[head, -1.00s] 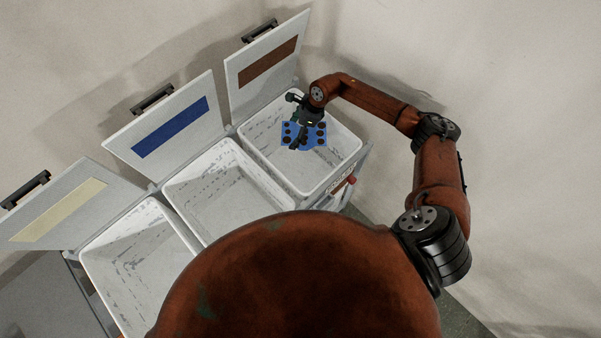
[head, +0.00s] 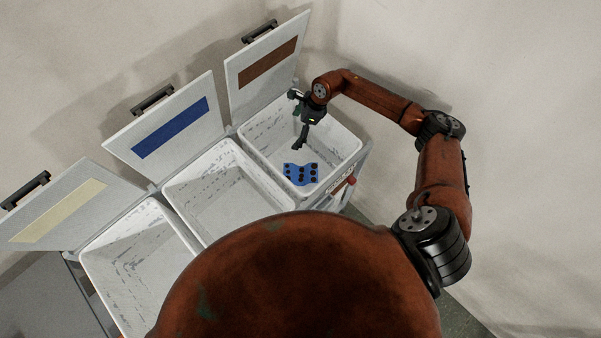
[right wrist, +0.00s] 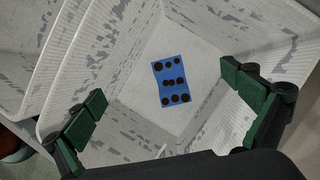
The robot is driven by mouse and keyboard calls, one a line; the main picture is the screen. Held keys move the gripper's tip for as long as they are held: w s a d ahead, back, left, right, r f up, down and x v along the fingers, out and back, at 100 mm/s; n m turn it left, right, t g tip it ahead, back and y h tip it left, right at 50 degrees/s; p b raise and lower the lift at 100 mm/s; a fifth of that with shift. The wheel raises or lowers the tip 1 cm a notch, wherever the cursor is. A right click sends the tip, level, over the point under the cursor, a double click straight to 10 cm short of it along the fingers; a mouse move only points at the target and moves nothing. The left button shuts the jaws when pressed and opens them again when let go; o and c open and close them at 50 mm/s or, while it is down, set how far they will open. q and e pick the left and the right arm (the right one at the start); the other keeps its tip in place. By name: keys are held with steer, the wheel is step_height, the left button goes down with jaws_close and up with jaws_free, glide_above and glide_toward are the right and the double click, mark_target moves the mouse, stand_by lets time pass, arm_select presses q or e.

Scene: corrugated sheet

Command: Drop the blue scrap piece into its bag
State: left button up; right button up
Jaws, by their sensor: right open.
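The blue scrap piece (head: 300,174), a flat sheet with several dark round spots, is inside the right-hand white bin (head: 352,158), whose raised lid has a brown stripe. In the right wrist view the blue scrap piece (right wrist: 170,81) appears at the bottom of that bin, apart from the fingers. My right gripper (head: 299,146) is above the bin, open and empty; in the right wrist view its green-padded fingers (right wrist: 168,118) are spread wide. The middle bin (head: 222,195) stands under the lid with a blue stripe (head: 170,127) and looks empty. My left gripper is not in view.
The left bin (head: 135,262) stands under a raised lid with a pale yellow stripe (head: 58,214) and looks empty. The lid with the brown stripe (head: 268,62) stands behind the right-hand bin. Walls rise behind the bins and to the right.

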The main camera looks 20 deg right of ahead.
steer(key=v, duration=1)
steer(key=shift+r, duration=0.2)
